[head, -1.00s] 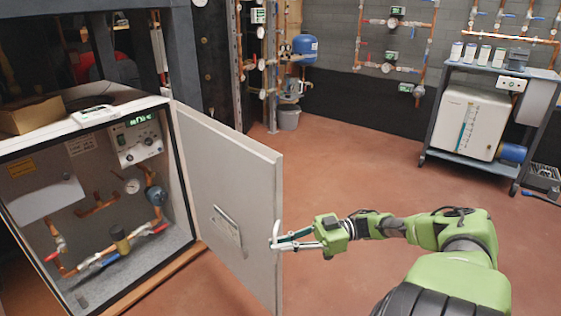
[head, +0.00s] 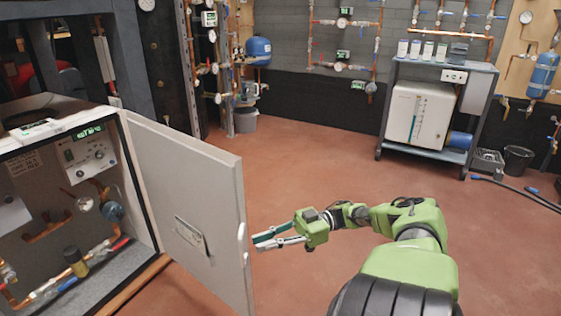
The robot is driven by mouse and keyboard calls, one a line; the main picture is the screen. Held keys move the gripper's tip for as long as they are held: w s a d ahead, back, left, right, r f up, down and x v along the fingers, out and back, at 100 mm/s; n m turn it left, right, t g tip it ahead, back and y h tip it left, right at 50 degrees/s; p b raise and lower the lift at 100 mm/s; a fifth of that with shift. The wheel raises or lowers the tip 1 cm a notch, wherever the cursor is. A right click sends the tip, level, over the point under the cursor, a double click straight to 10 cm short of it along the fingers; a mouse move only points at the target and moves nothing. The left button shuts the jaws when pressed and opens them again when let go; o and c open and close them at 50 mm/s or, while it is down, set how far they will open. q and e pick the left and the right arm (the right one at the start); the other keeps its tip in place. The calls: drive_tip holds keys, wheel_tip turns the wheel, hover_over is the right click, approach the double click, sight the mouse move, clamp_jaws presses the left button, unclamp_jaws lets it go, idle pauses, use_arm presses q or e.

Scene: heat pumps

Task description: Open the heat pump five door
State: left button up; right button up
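The heat pump cabinet (head: 141,222) stands at the left, showing gauges, copper pipes and valves inside. Its pale grey door (head: 190,180) is swung wide open to the right, with a label plate on its face. A small white handle (head: 242,240) sits at the door's free edge. My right gripper (head: 256,243) is just right of this handle, with its two fingers apart and nothing between them. A small gap shows between the fingertips and the handle. My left gripper is out of view.
A grey cart (head: 435,65) with a white unit stands at the back right. A blue tank (head: 258,50) and grey bucket (head: 246,120) are at the back wall. A black bin (head: 517,160) and hoses lie at the far right. The red-brown floor between is clear.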

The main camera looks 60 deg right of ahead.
drive_tip(key=v, duration=0.6)
idle(0.7)
